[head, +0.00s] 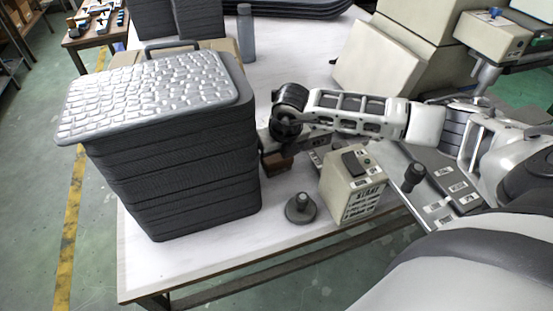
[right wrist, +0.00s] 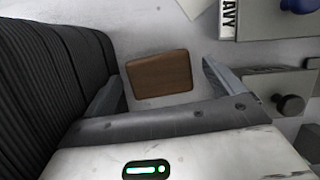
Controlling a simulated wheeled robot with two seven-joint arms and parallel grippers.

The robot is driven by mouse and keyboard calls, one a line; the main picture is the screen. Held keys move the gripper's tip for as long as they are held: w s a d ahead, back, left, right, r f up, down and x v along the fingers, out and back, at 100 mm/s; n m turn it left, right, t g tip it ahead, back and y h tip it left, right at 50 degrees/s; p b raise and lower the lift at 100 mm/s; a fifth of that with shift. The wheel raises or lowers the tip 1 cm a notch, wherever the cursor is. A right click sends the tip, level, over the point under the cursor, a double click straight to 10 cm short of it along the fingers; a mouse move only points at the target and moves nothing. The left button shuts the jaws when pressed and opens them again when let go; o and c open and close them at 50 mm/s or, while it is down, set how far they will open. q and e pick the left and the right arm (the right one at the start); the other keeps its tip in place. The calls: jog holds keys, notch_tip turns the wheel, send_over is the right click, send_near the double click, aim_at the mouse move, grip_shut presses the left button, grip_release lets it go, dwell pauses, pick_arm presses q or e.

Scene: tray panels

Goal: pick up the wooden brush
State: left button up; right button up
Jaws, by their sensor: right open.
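The wooden brush (right wrist: 160,74) shows in the right wrist view as a brown block with rounded corners, lying on the pale tabletop. In the head view only a small brown part of it (head: 278,166) shows beneath my right gripper (head: 268,152), beside the dark stack. My right gripper is open, and in the right wrist view its two fingers (right wrist: 163,80) stand apart to the left and right of the brush, with a gap on each side. Any bristles are hidden. My left gripper is not in view.
A tall stack of dark ribbed trays (head: 180,180) stands close left of my right gripper. A beige box (head: 352,185) and a grey round-based knob (head: 300,209) stand to the right and front. Grey labelled panels (head: 440,185) lie farther right.

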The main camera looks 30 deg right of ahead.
jog(key=shift+c, duration=0.3)
jog(key=c, duration=1)
jog(key=shift+c, duration=0.2)
jog(key=shift+r, duration=0.1)
notch_tip(320, 180, up, 28)
jog(key=b, duration=0.1)
jog(key=shift+b, duration=0.35)
jog(key=shift+o, duration=0.6)
